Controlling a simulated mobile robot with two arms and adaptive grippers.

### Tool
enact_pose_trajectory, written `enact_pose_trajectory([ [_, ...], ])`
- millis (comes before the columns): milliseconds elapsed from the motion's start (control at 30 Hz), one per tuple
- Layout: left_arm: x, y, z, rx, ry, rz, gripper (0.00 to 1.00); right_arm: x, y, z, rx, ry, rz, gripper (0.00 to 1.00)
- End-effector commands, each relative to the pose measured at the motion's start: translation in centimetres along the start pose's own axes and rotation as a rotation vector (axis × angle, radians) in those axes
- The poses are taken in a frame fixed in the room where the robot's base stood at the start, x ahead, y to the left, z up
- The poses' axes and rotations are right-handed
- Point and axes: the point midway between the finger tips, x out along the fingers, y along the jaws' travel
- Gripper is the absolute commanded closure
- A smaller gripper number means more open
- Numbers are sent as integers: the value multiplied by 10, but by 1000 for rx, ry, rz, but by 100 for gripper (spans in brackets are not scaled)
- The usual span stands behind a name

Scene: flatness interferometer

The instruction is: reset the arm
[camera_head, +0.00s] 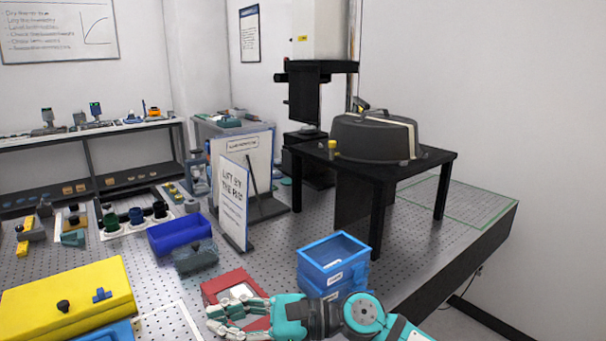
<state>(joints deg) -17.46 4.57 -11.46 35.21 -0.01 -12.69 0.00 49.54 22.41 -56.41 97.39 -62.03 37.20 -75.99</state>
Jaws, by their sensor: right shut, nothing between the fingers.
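My right arm comes in from the bottom right, with teal and dark grey links. My right gripper (222,321) is at the bottom centre, pointing left, its fingers shut with nothing seen between them. It is in front of a red tray (222,284) and hides part of it; I cannot tell whether they touch. My left gripper does not show.
Stacked blue bins (334,262) stand just beyond my right arm. A yellow case (68,298) lies at left. A dark blue bin (180,234) and a white sign (233,200) stand farther back. A black stand (440,157) carries a dark domed cover (368,138).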

Motion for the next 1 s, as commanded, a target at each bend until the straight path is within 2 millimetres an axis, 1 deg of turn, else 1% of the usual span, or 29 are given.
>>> enact_pose_trajectory([
  [33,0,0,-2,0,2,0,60,-2,-6,18,196,-151,-127,100],
  [67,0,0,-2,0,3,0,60,-8,-14,28,315,-236,-201,100],
  [100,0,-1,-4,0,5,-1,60,-20,-25,35,480,-349,-300,100],
  [167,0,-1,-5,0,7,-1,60,-46,-43,36,733,-514,-446,100],
  [200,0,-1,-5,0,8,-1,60,-69,-52,29,903,-624,-543,100],
  [267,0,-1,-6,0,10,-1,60,-106,-61,8,1159,-785,-688,100],
  [300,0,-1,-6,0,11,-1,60,-131,-61,-12,1321,-887,-781,100],
  [333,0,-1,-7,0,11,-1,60,-148,-59,-27,1431,-958,-848,100],
  [367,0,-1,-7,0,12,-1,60,-164,-55,-43,1535,-1025,-910,100],
  [400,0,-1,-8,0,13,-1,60,-184,-46,-65,1664,-1111,-993,100],
  [467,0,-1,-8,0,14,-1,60,-211,-26,-96,1839,-1235,-1114,100],
  [500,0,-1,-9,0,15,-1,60,-228,-9,-117,1945,-1313,-1197,100],
  [567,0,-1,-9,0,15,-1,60,-249,20,-146,2093,-1428,-1323,100],
  [600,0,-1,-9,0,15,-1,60,-261,42,-162,2180,-1503,-1407,100],
  [633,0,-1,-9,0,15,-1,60,-269,60,-173,2239,-1557,-1471,100],
  [667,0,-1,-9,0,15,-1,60,-276,77,-183,-2219,1558,1487,100],
  [700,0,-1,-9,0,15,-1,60,-284,98,-194,-2122,1509,1456,100],
  [800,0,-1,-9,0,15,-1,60,-296,144,-210,-1927,1411,1400,100],
  [900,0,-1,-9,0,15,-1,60,-304,183,-219,-1772,1335,1362,100],
  [1000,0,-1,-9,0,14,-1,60,-310,217,-224,-1641,1274,1332,100],
])
